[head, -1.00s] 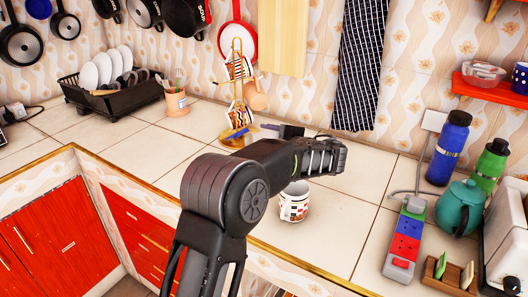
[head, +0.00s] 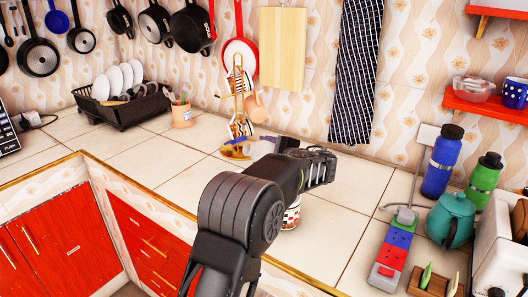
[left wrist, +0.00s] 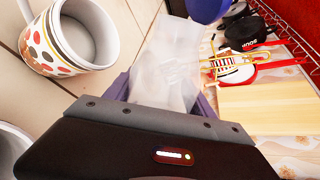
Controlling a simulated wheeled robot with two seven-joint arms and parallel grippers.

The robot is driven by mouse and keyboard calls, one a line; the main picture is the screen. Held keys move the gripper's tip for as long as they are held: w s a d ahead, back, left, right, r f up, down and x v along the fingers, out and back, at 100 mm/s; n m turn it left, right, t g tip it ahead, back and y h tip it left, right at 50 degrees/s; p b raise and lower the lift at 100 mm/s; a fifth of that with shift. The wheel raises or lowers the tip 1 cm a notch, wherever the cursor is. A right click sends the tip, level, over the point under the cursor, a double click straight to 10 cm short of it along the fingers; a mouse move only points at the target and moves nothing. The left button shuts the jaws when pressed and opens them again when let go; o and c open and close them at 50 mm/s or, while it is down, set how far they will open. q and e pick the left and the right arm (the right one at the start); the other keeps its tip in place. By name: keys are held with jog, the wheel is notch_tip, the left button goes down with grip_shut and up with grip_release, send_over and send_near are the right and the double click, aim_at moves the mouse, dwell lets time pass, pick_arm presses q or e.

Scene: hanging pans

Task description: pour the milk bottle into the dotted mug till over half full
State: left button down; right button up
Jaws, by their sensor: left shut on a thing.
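The bottle is hidden in the head view. The dotted mug (left wrist: 48,52), white with orange, red and brown dots, stands at the upper left of the wrist view, beside the bottle and apart from it. Its inside looks pale; I cannot tell a milk level. I see no stream of milk. My right gripper is not in view.
A patterned white mug (head: 291,217) is partly behind my arm. A gold mug stand (head: 239,105) is behind the gripper. A power strip (head: 393,250), teal teapot (head: 450,220) and blue flask (head: 441,165) are at right. A blue white-dotted mug (head: 515,93) sits on the red shelf.

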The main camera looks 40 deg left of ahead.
pick_arm(q)
jog(key=shift+s+a+r+m+g+y+p, duration=0.2)
jog(key=shift+s+m+g+y+p, duration=0.25)
jog(key=shift+m+p, duration=1.3)
jog(key=p, duration=0.3)
jog(key=shift+s+a+r+g+y+p, duration=0.25)
jog(key=shift+s+r+p, duration=0.1)
jog(key=shift+s+r, duration=0.05)
jog(key=shift+s+a+r+m+p, duration=0.2)
jog(key=shift+s+r+m+p, duration=0.2)
jog(key=shift+m+p, duration=0.4)
jog(key=shift+y, duration=0.3)
jog(key=shift+r, duration=0.1)
